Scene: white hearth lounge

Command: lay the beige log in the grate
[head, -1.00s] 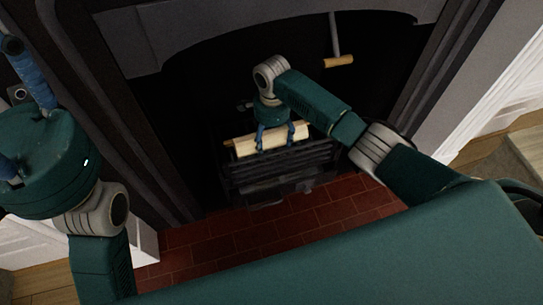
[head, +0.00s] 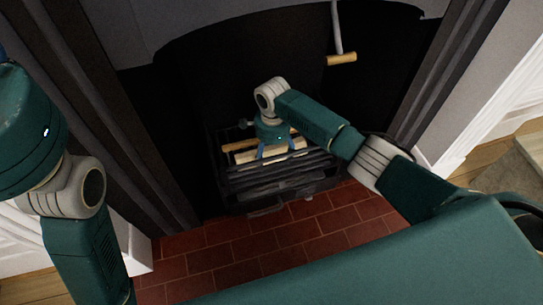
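The beige log (head: 270,157) lies crosswise low in the black grate (head: 235,183), behind its front bars. My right gripper (head: 277,148) points down over the log from above, its blue fingers shut on it. The wrist hides the log's upper middle, and the bars hide part of its lower side. I cannot tell whether the log rests on the grate floor. My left arm is at the left edge, and its fingertips are out of frame.
An orange-brown stick (head: 238,146) shows behind the log in the grate. A wooden-handled tool (head: 341,58) hangs at the fireplace's right. The red brick hearth (head: 290,236) in front is clear. Dark surround walls stand on both sides.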

